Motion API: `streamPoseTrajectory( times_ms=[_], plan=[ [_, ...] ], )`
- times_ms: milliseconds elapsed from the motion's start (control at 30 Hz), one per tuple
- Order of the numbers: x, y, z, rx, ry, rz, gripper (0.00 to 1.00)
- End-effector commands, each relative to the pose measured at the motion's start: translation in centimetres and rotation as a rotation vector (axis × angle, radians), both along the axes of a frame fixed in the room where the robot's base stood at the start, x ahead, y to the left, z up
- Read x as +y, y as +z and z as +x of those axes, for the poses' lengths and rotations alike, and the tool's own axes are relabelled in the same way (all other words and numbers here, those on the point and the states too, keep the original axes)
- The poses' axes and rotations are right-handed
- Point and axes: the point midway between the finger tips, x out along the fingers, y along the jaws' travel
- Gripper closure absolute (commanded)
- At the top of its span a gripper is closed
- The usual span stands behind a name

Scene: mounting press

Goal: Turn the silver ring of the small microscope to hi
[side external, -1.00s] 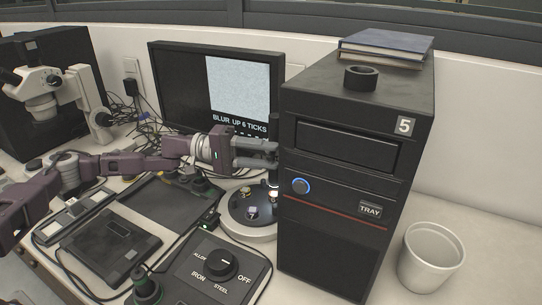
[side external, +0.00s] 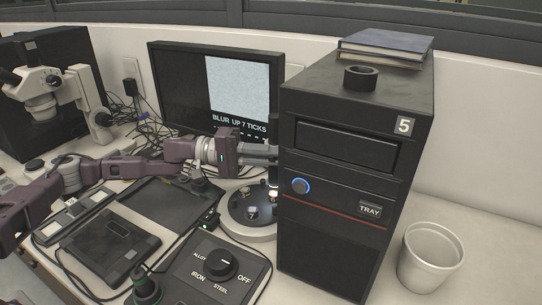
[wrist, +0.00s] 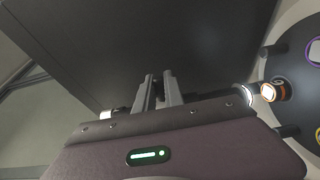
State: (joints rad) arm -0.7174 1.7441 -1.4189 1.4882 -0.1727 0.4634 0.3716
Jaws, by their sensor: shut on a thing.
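The small microscope (side external: 246,208) stands left of the black tower, with a dark domed top on a pale round base. Part of it shows at the right of the wrist view (wrist: 292,75). My gripper (side external: 272,151) reaches in from the left at the height of its upright part, close to the tower. In the wrist view the two fingers (wrist: 161,88) are close together. They are shut on the microscope's ring, which the fingers and gripper body mostly hide; its marks cannot be read. The monitor (side external: 182,85) reads "BLUR UP 7 TICKS".
The black tower (side external: 335,225) marked 5 and TRAY stands right beside my gripper. A dial box (side external: 222,268) marked ALLOY, IRON, STEEL and OFF is in front. Cables and a dark tray (side external: 158,205) lie left. A white cup (side external: 430,262) stands right.

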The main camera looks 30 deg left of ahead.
Motion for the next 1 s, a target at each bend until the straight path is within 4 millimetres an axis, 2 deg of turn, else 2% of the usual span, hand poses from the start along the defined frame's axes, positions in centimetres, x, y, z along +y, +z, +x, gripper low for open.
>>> streamPoseTrajectory(
  times_ms=[600,1000],
  plan=[
    [-1.5,0.0,0.7,0.0,0.378,-0.003,1.0],
    [-1.7,0.0,1.0,-0.001,0.462,-0.001,1.0]
  ],
)
